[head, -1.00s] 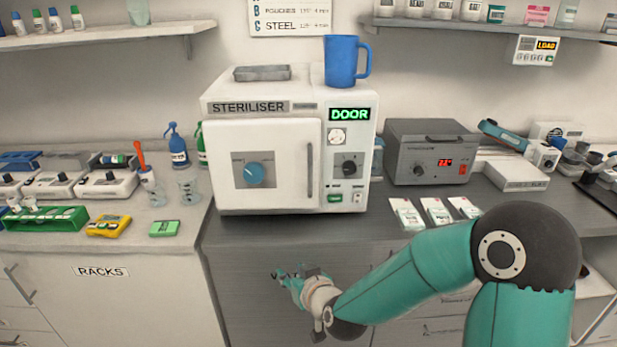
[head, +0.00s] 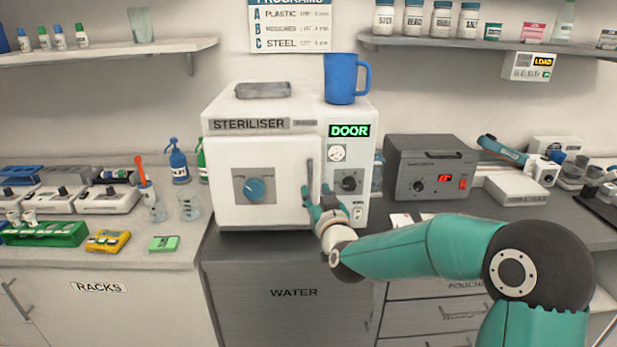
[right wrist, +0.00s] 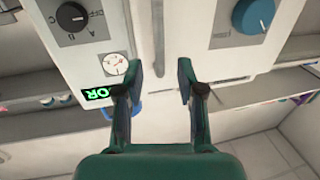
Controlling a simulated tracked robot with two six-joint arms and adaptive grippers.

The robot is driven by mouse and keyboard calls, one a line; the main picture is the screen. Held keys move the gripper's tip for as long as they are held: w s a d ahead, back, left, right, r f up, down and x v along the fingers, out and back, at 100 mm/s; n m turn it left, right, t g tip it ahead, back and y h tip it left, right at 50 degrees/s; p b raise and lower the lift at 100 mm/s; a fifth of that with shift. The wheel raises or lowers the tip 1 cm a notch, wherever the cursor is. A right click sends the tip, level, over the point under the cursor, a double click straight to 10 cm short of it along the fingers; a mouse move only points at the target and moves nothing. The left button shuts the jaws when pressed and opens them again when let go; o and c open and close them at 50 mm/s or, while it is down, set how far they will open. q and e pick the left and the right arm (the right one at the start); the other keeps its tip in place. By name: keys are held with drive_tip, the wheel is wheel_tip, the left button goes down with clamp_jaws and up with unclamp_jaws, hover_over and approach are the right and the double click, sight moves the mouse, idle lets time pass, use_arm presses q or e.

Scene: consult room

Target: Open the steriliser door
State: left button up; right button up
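The white steriliser (head: 218,115) stands on the dark counter, its green display (head: 349,131) reading DOOR. Its door (head: 220,190) looks shut and carries a blue knob (head: 254,189). The upright grey door handle (head: 310,170) is near the door's right edge. My right gripper (head: 315,189) is at the handle's lower part, its fingers pointing up in the head view. In the right wrist view the gripper (right wrist: 160,68) is open, with nothing seen clasped between its fingers. Contact with the handle cannot be told. My left gripper is out of view.
A blue mug (head: 341,80) and a grey tray (head: 263,90) are on top of the steriliser. A grey device (head: 432,170) stands to its right. Bottles (head: 178,160), a glass (head: 189,205) and a green box (head: 163,243) are to its left.

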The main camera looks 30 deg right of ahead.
sight(310, 183)
drive_tip(key=p+x, duration=0.1)
drive_tip(key=x, duration=0.5)
drive_tip(key=shift+w+p, duration=0.1)
drive_tip(key=shift+p, duration=0.2)
clamp_jaws()
drive_tip(key=shift+a, duration=0.1)
